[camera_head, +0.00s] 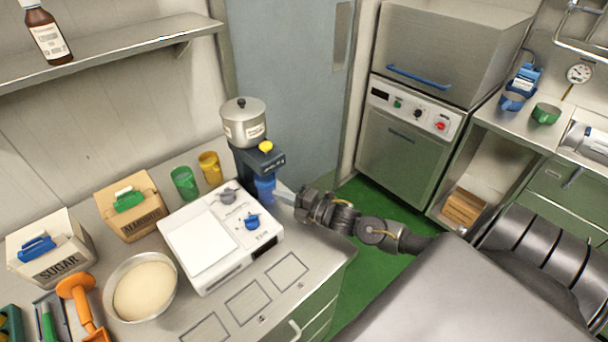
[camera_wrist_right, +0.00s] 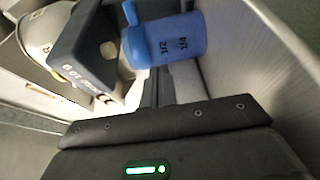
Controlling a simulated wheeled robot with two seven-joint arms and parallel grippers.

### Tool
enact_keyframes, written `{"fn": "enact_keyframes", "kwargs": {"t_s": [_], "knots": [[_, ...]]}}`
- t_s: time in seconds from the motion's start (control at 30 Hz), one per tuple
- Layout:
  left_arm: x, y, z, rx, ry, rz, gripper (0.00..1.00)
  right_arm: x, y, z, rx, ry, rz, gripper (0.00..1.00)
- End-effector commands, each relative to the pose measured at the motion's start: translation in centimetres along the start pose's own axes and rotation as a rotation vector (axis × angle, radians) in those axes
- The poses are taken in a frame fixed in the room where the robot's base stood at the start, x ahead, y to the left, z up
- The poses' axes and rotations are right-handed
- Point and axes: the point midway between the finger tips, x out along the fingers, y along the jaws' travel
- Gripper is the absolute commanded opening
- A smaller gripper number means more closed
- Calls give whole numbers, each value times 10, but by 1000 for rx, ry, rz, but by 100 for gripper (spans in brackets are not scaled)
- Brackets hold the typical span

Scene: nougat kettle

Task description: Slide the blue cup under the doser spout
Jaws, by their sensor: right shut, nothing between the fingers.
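The doser (camera_head: 245,150) stands on the left counter, with a steel hopper and a dark body carrying a yellow knob. The blue cup (camera_head: 265,188) stands at the doser's front, just below its dark head; whether it is exactly under the spout I cannot tell. In the right wrist view the blue cup (camera_wrist_right: 178,40) shows measuring marks and a handle, beside the doser's dark head (camera_wrist_right: 85,50). My right gripper (camera_head: 280,199) is shut and empty, its fingertips close to the cup's right side; contact is unclear. My left gripper is not in view.
Green (camera_head: 185,183) and yellow (camera_head: 210,168) cups stand left of the doser. Another blue cup (camera_head: 512,102) is on the right counter. A bowl (camera_head: 141,288) sits front left.

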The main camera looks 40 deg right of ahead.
Motion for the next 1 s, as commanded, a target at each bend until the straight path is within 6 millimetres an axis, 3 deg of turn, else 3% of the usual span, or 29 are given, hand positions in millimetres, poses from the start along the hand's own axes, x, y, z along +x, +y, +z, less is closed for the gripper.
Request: {"fn": "enact_keyframes", "kwargs": {"t_s": [0.13, 0.2, 0.5, 0.7, 1.0], "knots": [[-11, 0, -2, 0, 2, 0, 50, -12, 2, -21, 3, 9, -2, 0], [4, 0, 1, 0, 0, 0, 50, -31, -7, -18, -2, 10, -5, 0], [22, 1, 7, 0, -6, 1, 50, -89, -3, -18, -1, 10, -3, 0], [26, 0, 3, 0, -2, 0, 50, -105, -1, -17, 0, 9, -2, 0], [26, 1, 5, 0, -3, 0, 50, -108, 0, -17, 0, 9, 0, 0]]}}
